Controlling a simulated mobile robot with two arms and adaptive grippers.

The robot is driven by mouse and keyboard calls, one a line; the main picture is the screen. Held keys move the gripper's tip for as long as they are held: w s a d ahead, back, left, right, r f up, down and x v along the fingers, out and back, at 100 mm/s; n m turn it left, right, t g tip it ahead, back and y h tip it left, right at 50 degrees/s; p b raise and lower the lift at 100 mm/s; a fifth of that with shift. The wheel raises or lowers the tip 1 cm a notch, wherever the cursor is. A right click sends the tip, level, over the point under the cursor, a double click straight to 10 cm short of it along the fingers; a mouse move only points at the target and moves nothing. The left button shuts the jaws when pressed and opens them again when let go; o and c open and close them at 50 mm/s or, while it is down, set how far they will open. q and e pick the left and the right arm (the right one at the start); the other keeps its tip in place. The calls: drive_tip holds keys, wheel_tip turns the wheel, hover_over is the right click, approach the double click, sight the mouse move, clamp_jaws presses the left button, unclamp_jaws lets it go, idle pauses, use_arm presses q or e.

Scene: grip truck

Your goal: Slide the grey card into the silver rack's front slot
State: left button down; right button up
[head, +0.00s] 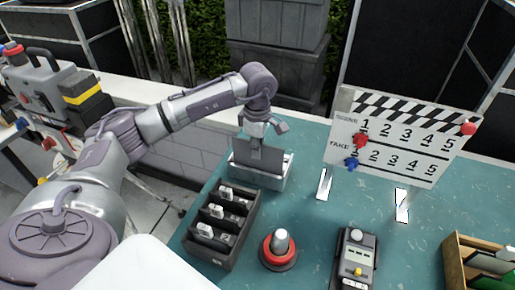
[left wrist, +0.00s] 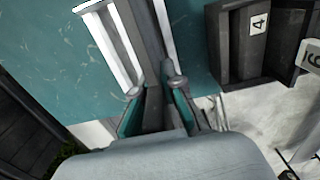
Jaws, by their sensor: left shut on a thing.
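The grey card (head: 259,155) is upright, with its lower edge at the silver rack (head: 275,184) near the far left of the teal table. My left gripper (head: 262,127) is shut on the card's top edge from above. In the left wrist view, the card (left wrist: 142,35) runs between the two fingertips (left wrist: 155,92), and the pale rack (left wrist: 103,45) lies just beyond it. The card overlaps the rack in both views. I cannot tell how deep its lower edge sits or in which slot. My right gripper is not in view.
A dark tray (head: 246,229) with several numbered pieces stands just in front of the rack. A red-based button (head: 279,252), a grey device (head: 356,258) and a wooden box (head: 455,268) stand nearer. A clapperboard (head: 400,140) stands at right. The table between is mostly clear.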

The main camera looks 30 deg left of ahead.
sight(258, 169)
use_arm(q)
drive_tip(key=shift+f+b, duration=1.35)
drive_tip(key=shift+f, duration=0.45)
drive_tip(key=c, duration=1.2)
unclamp_jaws()
drive_tip(key=shift+r, duration=0.1)
wheel_tip(258, 169, up, 12)
drive_tip(key=shift+f, duration=0.1)
